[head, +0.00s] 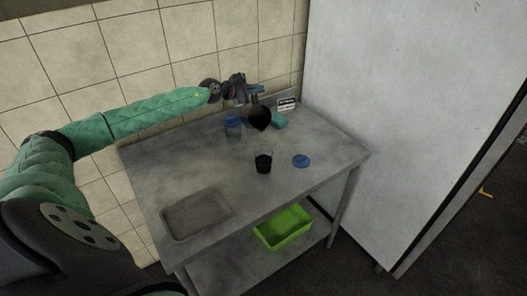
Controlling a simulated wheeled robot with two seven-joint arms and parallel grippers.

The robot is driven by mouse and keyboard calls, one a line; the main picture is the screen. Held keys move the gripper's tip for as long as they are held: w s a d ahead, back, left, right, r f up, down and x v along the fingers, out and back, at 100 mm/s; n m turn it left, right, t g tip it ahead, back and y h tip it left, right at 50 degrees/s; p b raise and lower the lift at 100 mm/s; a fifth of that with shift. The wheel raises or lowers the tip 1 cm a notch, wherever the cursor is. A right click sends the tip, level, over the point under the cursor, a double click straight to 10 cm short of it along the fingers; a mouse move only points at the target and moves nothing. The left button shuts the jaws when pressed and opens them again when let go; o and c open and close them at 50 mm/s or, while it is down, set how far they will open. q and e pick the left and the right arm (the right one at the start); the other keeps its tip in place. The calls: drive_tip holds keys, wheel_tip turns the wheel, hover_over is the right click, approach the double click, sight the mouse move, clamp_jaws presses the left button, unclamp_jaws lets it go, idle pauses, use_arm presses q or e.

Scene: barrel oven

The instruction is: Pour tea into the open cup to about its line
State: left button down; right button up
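The open cup (263,162) stands upright near the middle of the metal table; its lower part looks dark and its rim lighter. I cannot make out its line or tell how full it is. A dark rounded vessel (259,119), perhaps the teapot, is at the back of the table. My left gripper (247,93) is just above and left of this vessel, behind the cup. Its fingers are small and dark, so whether they hold the vessel is unclear. My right gripper is out of view.
A blue-lidded cup (233,127) stands left of the dark vessel. A blue lid (301,161) lies right of the open cup. A teal block (279,121) and a small sign (286,104) are at the back. A shallow tray (196,213) is front left; a green bin (283,228) sits below.

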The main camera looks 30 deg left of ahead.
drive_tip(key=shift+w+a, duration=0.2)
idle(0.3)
